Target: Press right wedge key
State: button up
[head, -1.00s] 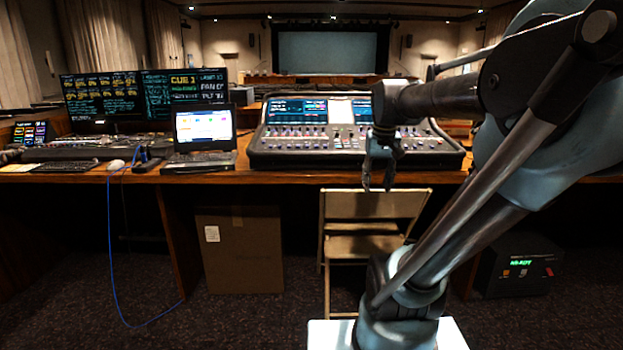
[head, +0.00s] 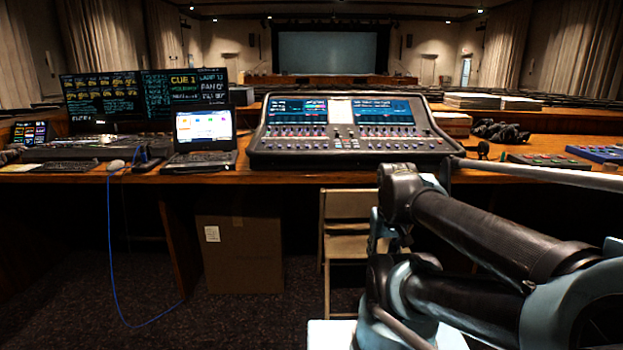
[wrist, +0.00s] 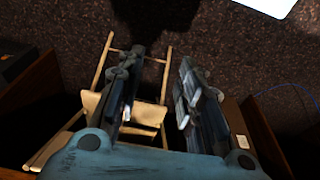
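I cannot pick out the right wedge key by any mark in these frames. The large mixing console (head: 345,130) stands on the desk with rows of small controls below its screens. A dark panel with small coloured keys (head: 545,160) lies on the desk at the right, with a blue panel (head: 597,153) beside it; their markings are too small to read. In the wrist view my gripper (wrist: 161,62) points down over the chair, its two fingers apart with nothing between them. In the head view it is mostly hidden behind my arm, below the desk's front edge.
A cardboard box (head: 240,250) is under the desk. The laptop (head: 204,135) is left of the console. A blue cable (head: 112,250) hangs to the floor.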

grip_shut()
jog(key=shift+w+f, duration=0.2)
jog(key=shift+w, duration=0.25)
dwell(0.6)
